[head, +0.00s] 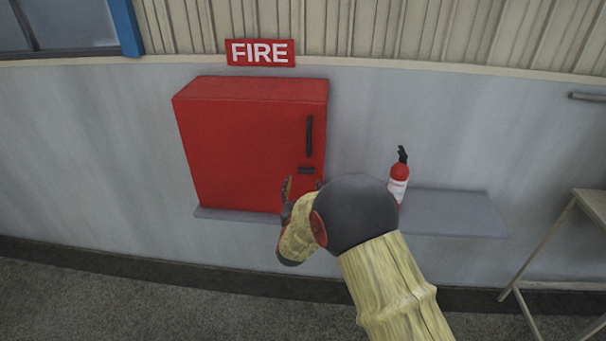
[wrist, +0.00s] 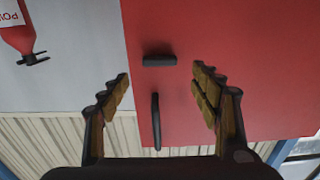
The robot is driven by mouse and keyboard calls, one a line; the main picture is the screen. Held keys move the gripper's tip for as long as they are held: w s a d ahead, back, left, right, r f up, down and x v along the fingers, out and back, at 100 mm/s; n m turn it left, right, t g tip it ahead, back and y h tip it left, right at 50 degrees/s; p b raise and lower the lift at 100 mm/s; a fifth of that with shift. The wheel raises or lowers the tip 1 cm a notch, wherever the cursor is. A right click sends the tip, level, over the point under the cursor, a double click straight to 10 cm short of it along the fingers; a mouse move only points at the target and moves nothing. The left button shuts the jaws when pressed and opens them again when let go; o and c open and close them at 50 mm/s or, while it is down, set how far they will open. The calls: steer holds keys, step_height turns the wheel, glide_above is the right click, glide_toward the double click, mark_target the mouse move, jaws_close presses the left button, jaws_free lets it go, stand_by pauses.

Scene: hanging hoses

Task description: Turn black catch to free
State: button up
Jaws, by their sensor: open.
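A red cabinet (head: 245,145) hangs on the wall with its door shut. The black catch (head: 306,170) is a short bar lying level near the door's right edge, below a longer upright black handle (head: 309,136). My gripper (head: 302,187) is open and empty, just below the catch in the head view. In the wrist view, which is upside down, the catch (wrist: 159,60) lies crosswise in line with the gap between my open fingers (wrist: 161,74), ahead of the tips. The handle (wrist: 156,120) shows nearer the palm side of the picture. No touch is visible.
A grey shelf (head: 450,213) runs under the cabinet and to its right. A red fire extinguisher (head: 399,180) stands on it, close to my arm. A FIRE sign (head: 260,52) is above. A pale table (head: 592,203) stands at the right edge. The floor at left is clear.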

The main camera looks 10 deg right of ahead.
mark_target(305, 172)
steer(key=b+x, duration=0.1)
steer(key=x, duration=0.6)
steer(key=shift+f, duration=0.15)
steer(key=shift+c, duration=0.6)
steer(key=c, duration=1)
